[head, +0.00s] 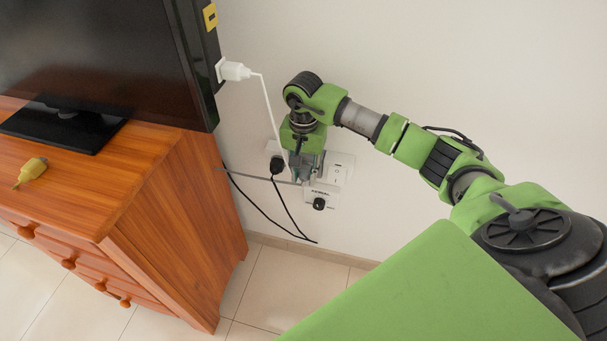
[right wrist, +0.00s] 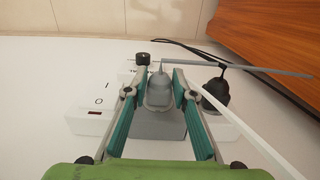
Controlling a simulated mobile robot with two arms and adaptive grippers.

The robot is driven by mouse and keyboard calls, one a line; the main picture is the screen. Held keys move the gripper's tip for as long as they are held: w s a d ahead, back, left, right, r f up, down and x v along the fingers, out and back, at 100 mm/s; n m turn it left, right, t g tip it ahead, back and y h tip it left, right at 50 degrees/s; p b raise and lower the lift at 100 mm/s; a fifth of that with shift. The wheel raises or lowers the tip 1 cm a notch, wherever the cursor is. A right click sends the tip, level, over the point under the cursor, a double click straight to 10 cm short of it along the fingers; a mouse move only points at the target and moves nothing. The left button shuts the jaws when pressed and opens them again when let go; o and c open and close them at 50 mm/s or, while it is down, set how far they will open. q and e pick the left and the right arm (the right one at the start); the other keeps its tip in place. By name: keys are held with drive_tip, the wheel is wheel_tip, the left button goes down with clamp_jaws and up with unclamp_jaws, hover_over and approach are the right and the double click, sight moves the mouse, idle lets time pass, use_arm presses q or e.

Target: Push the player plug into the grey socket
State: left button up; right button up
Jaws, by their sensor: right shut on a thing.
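My right gripper (head: 302,172) is at the wall sockets, pointing down, its fingers shut on a grey plug. In the right wrist view the grey plug (right wrist: 158,92) sits between the teal fingers, with a grey cable leaving its far end and running right. A grey block (right wrist: 160,124), which looks like the grey socket, lies right by the plug, in line with it. The two look touching or very close; I cannot tell whether the plug is seated. In the head view the gripper largely hides both. My left gripper is not in view.
A black plug (head: 277,165) sits beside the gripper, and a white switch box (head: 338,171) is on its other side. A white cable (head: 269,115) hangs from a white plug (head: 234,71) at the screen and crosses close by.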

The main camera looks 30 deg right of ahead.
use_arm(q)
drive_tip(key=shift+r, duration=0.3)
use_arm(e)
drive_tip(key=shift+w+d, duration=0.1)
drive_tip(key=shift+d, duration=0.05)
drive_tip(key=o, duration=1.2)
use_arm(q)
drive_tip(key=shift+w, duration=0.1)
use_arm(e)
drive_tip(key=shift+r, duration=0.15)
wheel_tip(320, 180, up, 12)
drive_tip(key=shift+f, duration=0.15)
